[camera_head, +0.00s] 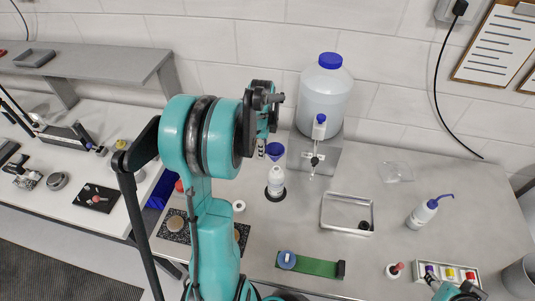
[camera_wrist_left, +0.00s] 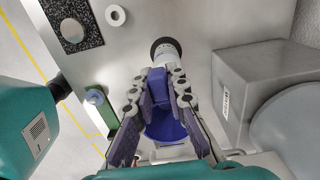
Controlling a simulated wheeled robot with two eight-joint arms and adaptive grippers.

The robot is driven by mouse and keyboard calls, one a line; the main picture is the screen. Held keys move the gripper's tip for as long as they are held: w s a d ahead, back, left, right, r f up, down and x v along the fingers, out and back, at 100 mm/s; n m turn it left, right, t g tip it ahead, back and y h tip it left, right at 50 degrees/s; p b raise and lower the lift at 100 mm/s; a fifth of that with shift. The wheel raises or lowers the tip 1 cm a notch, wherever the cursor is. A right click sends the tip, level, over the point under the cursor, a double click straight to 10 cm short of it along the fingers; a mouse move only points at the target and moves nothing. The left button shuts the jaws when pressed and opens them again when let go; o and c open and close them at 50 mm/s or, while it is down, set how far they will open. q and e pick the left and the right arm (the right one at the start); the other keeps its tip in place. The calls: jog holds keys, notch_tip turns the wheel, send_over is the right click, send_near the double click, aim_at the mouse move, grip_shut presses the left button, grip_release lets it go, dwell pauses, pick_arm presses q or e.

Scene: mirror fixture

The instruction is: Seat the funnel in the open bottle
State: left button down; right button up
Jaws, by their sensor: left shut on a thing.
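The blue funnel (camera_head: 275,150) shows in the head view just above the white open bottle (camera_head: 277,181), roughly in line with its neck. The bottle stands upright on a dark round base. My left gripper (camera_head: 262,149) is shut on the funnel, its fingers mostly hidden by my wrist in the head view. In the left wrist view the funnel's blue cone (camera_wrist_left: 166,127) shows between the fingers, and the bottle (camera_wrist_left: 163,60) lies beyond. I cannot tell whether the stem touches the bottle mouth. Only part of my right arm shows at the bottom right.
A metal tray (camera_head: 345,214), a wash bottle (camera_head: 422,214) and a rack of coloured caps (camera_head: 448,273) lie to the right. A green strip (camera_head: 318,266) lies in front. Bench between bottle and tray is clear.

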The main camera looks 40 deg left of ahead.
pick_arm(q)
jog(key=shift+w+d+r, duration=0.25)
jog(key=shift+w, duration=0.2)
pick_arm(e)
jog(key=shift+d+r, duration=0.4)
pick_arm(q)
jog(key=shift+a, duration=0.1)
pick_arm(e)
jog(key=shift+f, duration=0.15)
pick_arm(q)
jog(key=shift+f, duration=0.2)
jog(key=shift+f+b, duration=2.15)
jog(key=shift+f, duration=0.3)
pick_arm(e)
jog(key=shift+f, duration=2.15)
jog(key=shift+f, duration=0.2)
pick_arm(q)
jog(key=shift+f+b, duration=1.15)
jog(key=shift+b, duration=0.1)
pick_arm(e)
jog(key=shift+f, duration=1.05)
